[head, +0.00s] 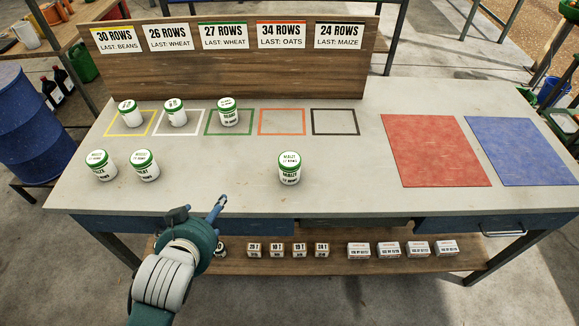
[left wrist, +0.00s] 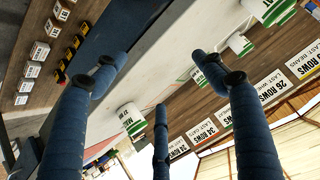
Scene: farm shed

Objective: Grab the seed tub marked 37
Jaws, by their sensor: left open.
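Several white seed tubs with green bands stand on the grey table (head: 340,190). Three are at the back: one in the yellow square (head: 127,115), one in the white square (head: 176,114), one in the green square (head: 228,116). Two stand at the front left, a left one (head: 101,168) and a right one (head: 144,168). A lone tub (head: 289,171) stands front centre. Their numbers are too small to read, so I cannot tell which is marked 37. My left gripper (head: 200,209) is open and empty at the table's front edge; its spread fingers show in the left wrist view (left wrist: 158,75).
A wooden board (head: 230,70) behind the squares carries several row signs. The orange square (head: 282,122) and black square (head: 334,122) are empty. A red mat (head: 435,150) and blue mat (head: 525,150) lie bare at right. Small boxes (head: 387,250) sit on the lower shelf.

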